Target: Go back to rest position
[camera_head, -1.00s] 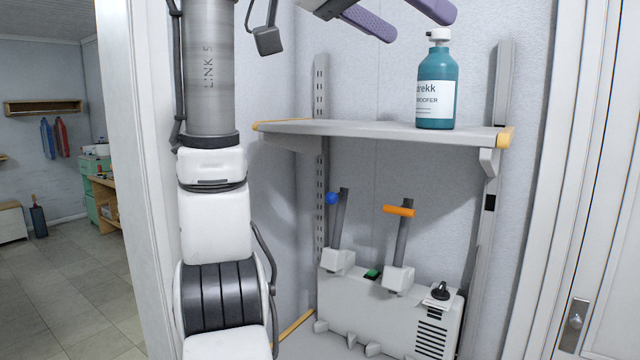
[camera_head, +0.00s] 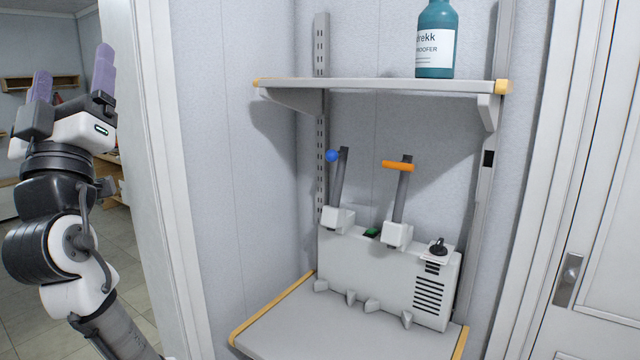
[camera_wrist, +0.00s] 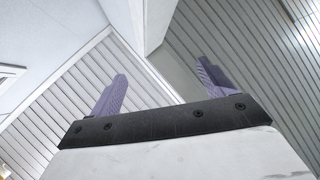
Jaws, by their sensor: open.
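My gripper (camera_head: 70,88) is raised at the left of the head view, in front of the opening to the other room. Its two purple fingers point up and stand apart, open and empty. In the wrist view my gripper (camera_wrist: 155,88) also shows nothing between its fingers, with the ceiling and the top of a wall beyond. My arm is folded at the left, well away from the shelf. No other object belongs to the task.
A teal bottle (camera_head: 437,40) stands on the upper shelf (camera_head: 370,86). Below, a grey box (camera_head: 385,275) with a blue-knobbed lever (camera_head: 338,180) and an orange-handled lever (camera_head: 402,195) sits on a lower shelf (camera_head: 330,335). A white door (camera_head: 610,200) is at the right.

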